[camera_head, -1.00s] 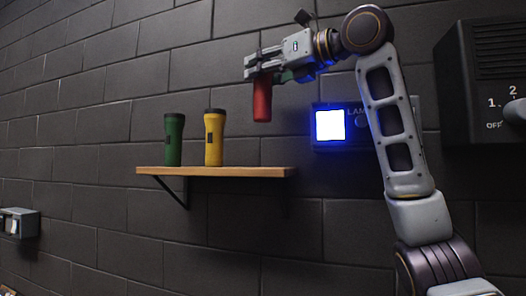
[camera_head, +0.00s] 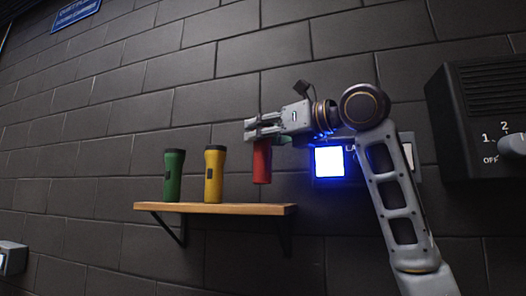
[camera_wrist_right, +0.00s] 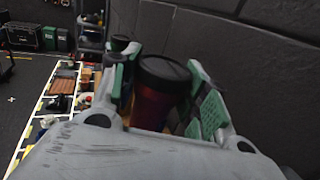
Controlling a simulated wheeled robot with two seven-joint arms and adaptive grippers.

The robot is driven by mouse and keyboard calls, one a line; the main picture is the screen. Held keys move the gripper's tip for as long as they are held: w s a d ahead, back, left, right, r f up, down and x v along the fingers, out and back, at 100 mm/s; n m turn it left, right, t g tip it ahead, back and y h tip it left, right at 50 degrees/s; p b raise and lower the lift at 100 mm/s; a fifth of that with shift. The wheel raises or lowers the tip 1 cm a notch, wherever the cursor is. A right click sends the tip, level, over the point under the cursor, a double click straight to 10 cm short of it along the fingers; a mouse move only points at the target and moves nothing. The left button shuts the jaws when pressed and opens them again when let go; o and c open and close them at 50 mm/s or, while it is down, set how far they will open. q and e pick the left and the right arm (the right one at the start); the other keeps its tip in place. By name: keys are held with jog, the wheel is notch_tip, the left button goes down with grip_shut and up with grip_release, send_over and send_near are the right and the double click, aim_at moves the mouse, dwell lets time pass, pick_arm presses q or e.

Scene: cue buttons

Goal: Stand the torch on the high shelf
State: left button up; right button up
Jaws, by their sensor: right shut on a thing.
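My right gripper (camera_head: 262,133) is shut on a red torch (camera_head: 262,163), which hangs upright below the fingers. The torch is over the right part of the wooden shelf (camera_head: 225,209), its lower end a little above the board. In the right wrist view, the torch's dark cap (camera_wrist_right: 163,70) sits between the green-padded fingers (camera_wrist_right: 160,95). A green torch (camera_head: 174,176) and a yellow torch (camera_head: 214,174) stand upright on the shelf, left of the red one. My left gripper is not in view.
A lit white-blue square lamp panel (camera_head: 329,162) is on the wall right of the shelf, behind my arm. A black box with a dial (camera_head: 486,115) is at the far right. The shelf's right end is bare.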

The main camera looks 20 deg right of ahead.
aim_at(269, 150)
jog(key=shift+f, duration=2.05)
jog(key=shift+f, duration=0.15)
jog(key=o, duration=1.2)
jog(key=shift+c, duration=0.2)
jog(key=shift+s+d, duration=0.4)
jog(key=shift+s, duration=0.15)
jog(key=b+v, duration=0.2)
jog(key=v, duration=0.8)
jog(key=shift+s+d+b, duration=0.2)
jog(key=shift+s+b, duration=0.1)
jog(key=shift+b, duration=0.05)
